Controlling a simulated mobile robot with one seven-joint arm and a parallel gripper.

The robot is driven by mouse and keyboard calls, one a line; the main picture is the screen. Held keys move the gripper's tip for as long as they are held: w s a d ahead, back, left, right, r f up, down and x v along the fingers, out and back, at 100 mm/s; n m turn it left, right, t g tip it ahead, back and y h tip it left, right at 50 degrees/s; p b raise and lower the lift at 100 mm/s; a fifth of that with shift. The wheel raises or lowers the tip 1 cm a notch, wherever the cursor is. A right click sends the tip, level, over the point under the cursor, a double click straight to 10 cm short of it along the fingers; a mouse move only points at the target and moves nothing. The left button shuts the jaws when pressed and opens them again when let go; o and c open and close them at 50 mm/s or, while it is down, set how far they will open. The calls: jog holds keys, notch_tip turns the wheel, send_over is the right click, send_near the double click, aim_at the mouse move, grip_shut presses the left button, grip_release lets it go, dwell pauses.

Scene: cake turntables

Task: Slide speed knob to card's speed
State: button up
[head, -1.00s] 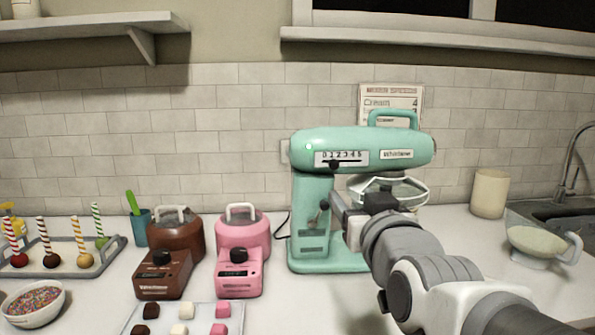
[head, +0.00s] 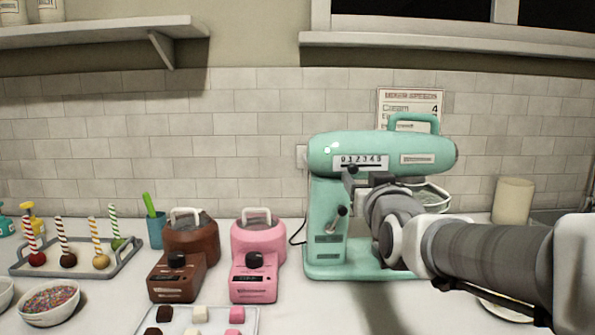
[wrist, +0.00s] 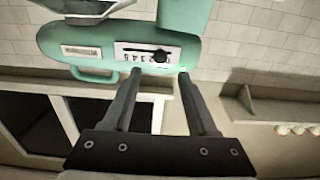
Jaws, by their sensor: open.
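The teal stand mixer (head: 325,200) stands on the counter with a numbered speed scale (head: 372,162) on its head. In the wrist view, upside down, its black speed knob (wrist: 160,56) sits toward the low-number end of the slot; the exact number is unclear. A card (head: 411,101) on the wall behind has a line reading "Cream 4"; the mixer's handle hides its lower lines. My gripper (head: 351,180) is open and empty in front of the mixer head. In the wrist view its two fingertips (wrist: 159,72) point at the scale, one either side of the knob's line; contact is unclear.
Brown (head: 191,240) and pink (head: 257,239) small machines stand left of the mixer. A tray of cake pops (head: 75,268), a sprinkle bowl (head: 49,300) and a tray of small cubes (head: 198,325) are further left and in front. A cream canister (head: 513,200) stands right.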

aim_at(354, 169)
jog(key=w, duration=0.7)
jog(key=shift+w, duration=0.25)
grip_shut()
dwell(1.2)
